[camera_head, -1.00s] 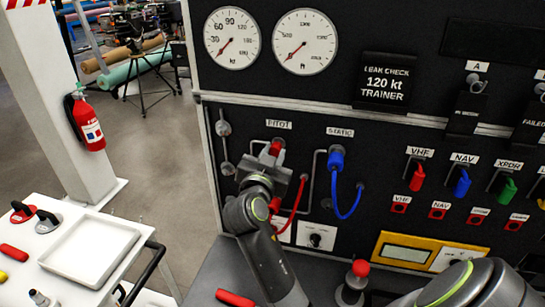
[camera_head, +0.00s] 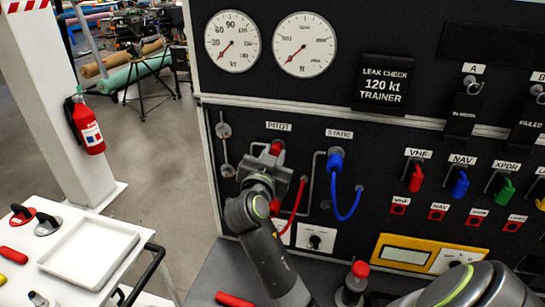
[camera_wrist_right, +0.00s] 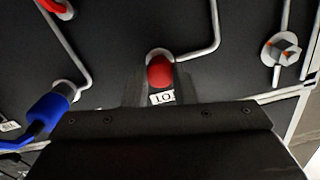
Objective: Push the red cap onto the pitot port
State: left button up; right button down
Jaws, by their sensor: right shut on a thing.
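The red cap (camera_head: 277,149) is at the pitot port, under the PITOT label (camera_head: 278,126). My right gripper (camera_head: 272,161) is shut on the red cap, close in front of the panel. In the right wrist view the red cap (camera_wrist_right: 160,72) sits between the fingers, against the end of a grey pipe (camera_wrist_right: 158,54). The pitot port is hidden behind the cap, so I cannot tell how far the cap is seated. A red cord (camera_head: 297,205) hangs beside the gripper. My left gripper is not in view.
A blue cap (camera_head: 336,160) with a blue cord sits under the STATIC label, right of the gripper. Two gauges (camera_head: 232,42) are above. A yellow instrument (camera_head: 405,254) and coloured switches are to the right. A white cart with a tray (camera_head: 88,252) stands at left.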

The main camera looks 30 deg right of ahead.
jog(key=shift+r, duration=0.3)
jog(key=c, duration=1.6)
grip_release()
jog(key=shift+o, duration=1.2)
jog(key=shift+w+d, duration=0.15)
jog(key=shift+d, duration=0.05)
jog(key=shift+o, duration=1.2)
jog(key=shift+w+d+f, duration=0.2)
jog(key=shift+d+f, duration=0.05)
jog(key=shift+f, duration=0.1)
jog(key=shift+o, duration=0.6)
jog(key=shift+s+a, duration=0.1)
jog(key=shift+a, duration=0.05)
jog(key=shift+o, duration=0.2)
jog(key=shift+s+a+r, duration=0.1)
